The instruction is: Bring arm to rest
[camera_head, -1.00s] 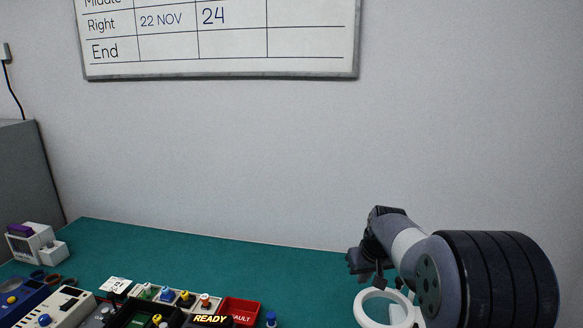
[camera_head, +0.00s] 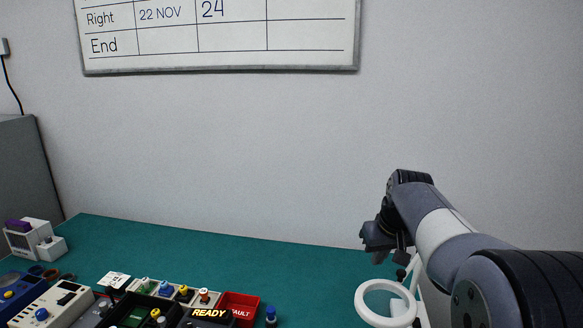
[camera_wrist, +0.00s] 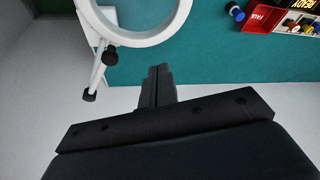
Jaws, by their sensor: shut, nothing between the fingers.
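My arm reaches in from the lower right of the head view, folded over the right end of the green bench. My gripper (camera_wrist: 157,72) shows in the wrist view with its fingers together and nothing between them. In the head view the gripper (camera_head: 376,246) hangs at the arm's far end, above the bench. A white ring lamp or magnifier (camera_head: 385,303) stands close by it, lower in the picture. In the wrist view the ring (camera_wrist: 140,38) lies just beyond the fingertips; I cannot tell the exact gap.
The green bench top (camera_head: 200,245) is clear along the back. A red FAULT bin (camera_head: 240,308), a blue-topped part (camera_head: 271,316), a READY sign (camera_head: 209,313) and several small parts stand at the front. A whiteboard (camera_head: 220,40) hangs on the wall.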

